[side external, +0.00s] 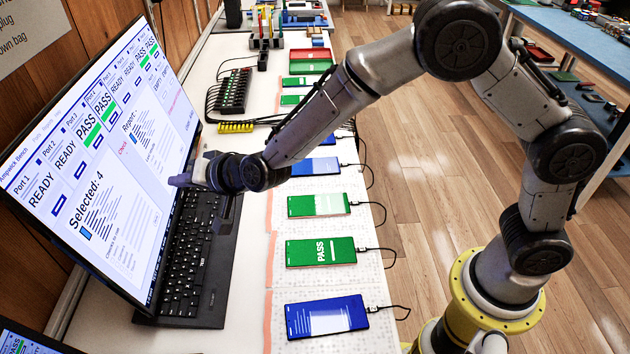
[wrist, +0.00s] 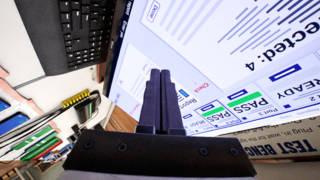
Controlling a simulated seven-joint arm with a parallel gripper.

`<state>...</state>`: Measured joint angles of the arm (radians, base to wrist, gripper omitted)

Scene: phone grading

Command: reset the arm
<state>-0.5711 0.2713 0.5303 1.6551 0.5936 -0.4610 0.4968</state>
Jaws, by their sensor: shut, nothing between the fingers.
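In the wrist view the shut gripper (wrist: 159,75) stands in front of the laptop screen (wrist: 225,60). I cannot tell whether the tips touch it. The screen reads "Selected: 4" with several port labels, some READY and some PASS in green. My arm reaches across the bench from the right.
A black hub (side external: 234,92) with cables stands behind. A red tray (side external: 311,55) sits farther back.

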